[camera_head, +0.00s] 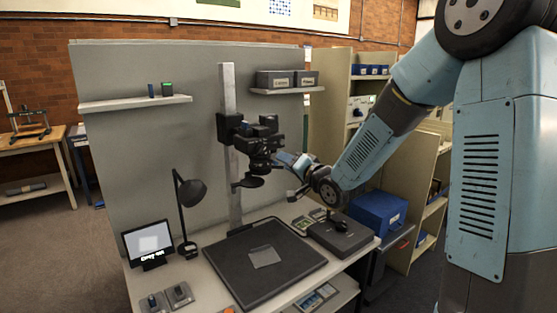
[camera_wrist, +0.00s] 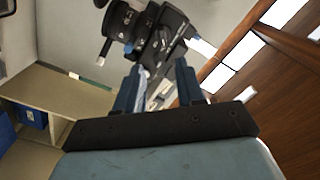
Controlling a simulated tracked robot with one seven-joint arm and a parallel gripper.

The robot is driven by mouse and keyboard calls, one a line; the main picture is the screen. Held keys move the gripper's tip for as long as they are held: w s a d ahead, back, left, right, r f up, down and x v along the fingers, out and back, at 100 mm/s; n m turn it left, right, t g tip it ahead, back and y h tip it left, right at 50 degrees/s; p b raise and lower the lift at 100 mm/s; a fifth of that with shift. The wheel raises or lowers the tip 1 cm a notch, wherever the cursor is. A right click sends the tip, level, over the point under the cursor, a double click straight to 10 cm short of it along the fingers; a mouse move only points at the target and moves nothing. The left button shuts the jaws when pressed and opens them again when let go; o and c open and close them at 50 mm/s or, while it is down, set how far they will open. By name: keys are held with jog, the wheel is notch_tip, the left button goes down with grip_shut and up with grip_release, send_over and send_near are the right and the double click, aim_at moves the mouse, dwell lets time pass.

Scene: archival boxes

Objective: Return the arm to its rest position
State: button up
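My arm reaches in from the right in the head view, bent down over the desk. My gripper (camera_wrist: 157,78) shows two blue fingers standing apart in the wrist view, with no object seen held between them. In the head view my gripper (camera_head: 288,160) is small and partly lost against the black copy-stand camera (camera_head: 262,140). The copy-stand camera also shows in the wrist view (camera_wrist: 150,28), beyond the fingertips. I cannot tell the exact gap between them.
The grey column (camera_head: 229,95) carries the camera over a dark baseboard (camera_head: 290,268). A desk lamp (camera_head: 191,192) and small screen (camera_head: 147,245) stand at left. A grey device (camera_head: 342,237) lies below my wrist, beside a blue box (camera_head: 378,213). Shelves (camera_head: 432,195) stand at right.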

jog(key=shift+s+d, duration=0.4)
jog(key=shift+s, duration=0.2)
jog(key=s+d+r+n+g+h, duration=0.2)
jog(key=s+d+r+g+h, duration=0.2)
jog(key=s+d+h, duration=0.75)
jog(key=s+d+g, duration=0.2)
jog(key=s, duration=0.9)
jog(key=s+d+n+g+y, duration=0.1)
jog(key=s+d+g, duration=0.2)
jog(key=s, duration=0.9)
jog(key=shift+r, duration=0.2)
jog(key=shift+y, duration=0.25)
